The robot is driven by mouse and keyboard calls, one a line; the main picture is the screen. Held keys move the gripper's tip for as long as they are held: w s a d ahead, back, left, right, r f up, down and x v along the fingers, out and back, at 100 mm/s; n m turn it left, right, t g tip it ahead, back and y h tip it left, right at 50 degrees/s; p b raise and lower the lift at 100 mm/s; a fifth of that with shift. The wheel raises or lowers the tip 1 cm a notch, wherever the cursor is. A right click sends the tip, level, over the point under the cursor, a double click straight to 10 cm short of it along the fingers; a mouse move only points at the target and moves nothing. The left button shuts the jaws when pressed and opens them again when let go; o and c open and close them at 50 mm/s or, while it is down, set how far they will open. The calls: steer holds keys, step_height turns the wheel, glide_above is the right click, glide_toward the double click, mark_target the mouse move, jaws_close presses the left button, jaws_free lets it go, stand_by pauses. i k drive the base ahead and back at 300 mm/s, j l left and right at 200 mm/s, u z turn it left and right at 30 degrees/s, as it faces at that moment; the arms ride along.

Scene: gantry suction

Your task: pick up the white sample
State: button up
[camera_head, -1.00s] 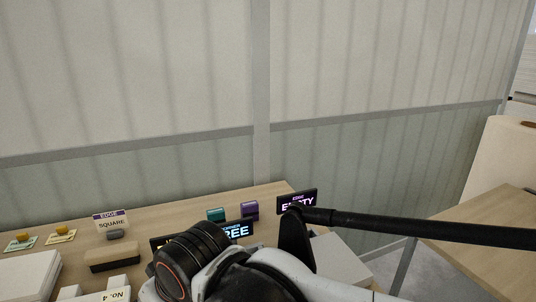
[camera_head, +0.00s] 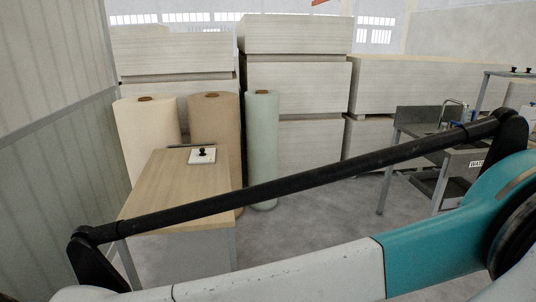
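A white square piece (camera_head: 195,160) with a black knob on top lies near the far end of a wooden table (camera_head: 170,190), left of centre. I cannot tell if this is the white sample. My gripper is out of view. My own arm links and a black rod cross the lower part of the picture and hide part of the floor and the table's front.
Upright rolls in cream (camera_head: 148,135), brown (camera_head: 215,120) and green (camera_head: 262,150) stand behind the table. Stacked pale boards (camera_head: 297,90) rise behind them. A grey metal sink stand (camera_head: 415,125) is at right. A panel wall (camera_head: 50,170) stands at left. Open floor lies between table and sink.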

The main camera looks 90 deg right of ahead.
mark_target(202, 155)
steer(key=z, duration=2.1)
steer(key=u, duration=3.3)
steer(key=z, duration=3.8)
